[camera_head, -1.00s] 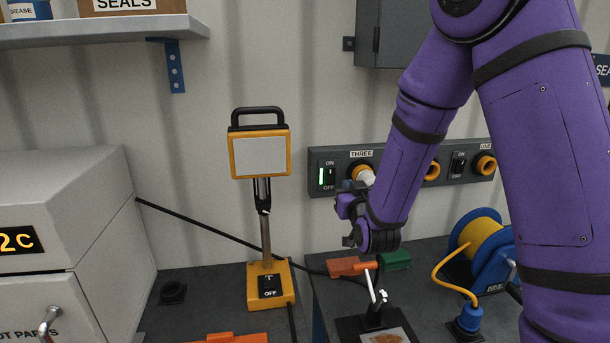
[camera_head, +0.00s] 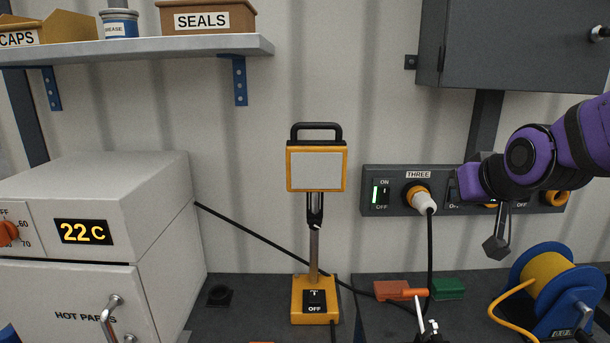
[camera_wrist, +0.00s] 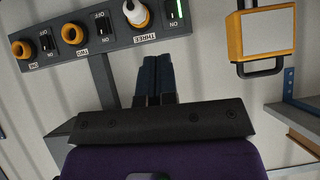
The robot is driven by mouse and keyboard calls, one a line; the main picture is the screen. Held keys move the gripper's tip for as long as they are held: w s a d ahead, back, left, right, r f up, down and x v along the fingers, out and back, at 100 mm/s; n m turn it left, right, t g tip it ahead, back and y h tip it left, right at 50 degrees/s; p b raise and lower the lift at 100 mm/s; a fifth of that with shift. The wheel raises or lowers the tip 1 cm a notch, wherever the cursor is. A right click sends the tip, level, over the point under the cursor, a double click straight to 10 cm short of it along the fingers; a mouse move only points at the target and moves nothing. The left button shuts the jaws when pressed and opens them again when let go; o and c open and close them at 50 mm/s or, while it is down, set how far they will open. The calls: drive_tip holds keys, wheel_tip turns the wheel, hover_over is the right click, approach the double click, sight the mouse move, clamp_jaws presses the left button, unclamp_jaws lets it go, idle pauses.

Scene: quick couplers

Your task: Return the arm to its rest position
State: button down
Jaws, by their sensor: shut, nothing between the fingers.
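My gripper shows in the wrist view with its two dark fingers (camera_wrist: 156,65) side by side, closed and empty. Behind them is the pale wall. In the head view my purple arm reaches in from the right, with the hand in front of the grey socket panel (camera_head: 395,205). It covers part of the middle socket and its switch; the fingertips are hard to make out there. A white plug (camera_head: 427,202) sits in socket THREE, apart from my gripper, and its black cable hangs down. It also shows in the wrist view (camera_wrist: 137,15). The switch (camera_head: 381,195) beside it glows green.
A yellow work lamp (camera_head: 317,168) stands left of the panel, its base switch marked OFF. A grey cabinet (camera_head: 520,50) hangs above my arm. A blue cable reel (camera_head: 580,306) stands below right. Orange and green blocks (camera_head: 447,289) lie on the bench.

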drive_tip(key=s+d+r+g, duration=0.1)
drive_tip(key=s+g, duration=0.1)
drive_tip(key=s, duration=0.7)
drive_tip(key=s+d+r+g, duration=0.1)
drive_tip(key=s+g, duration=0.2)
drive_tip(key=s, duration=0.7)
drive_tip(key=shift+d+r+h, duration=0.15)
drive_tip(key=shift+d+h, duration=0.25)
drive_tip(key=shift+s, duration=0.1)
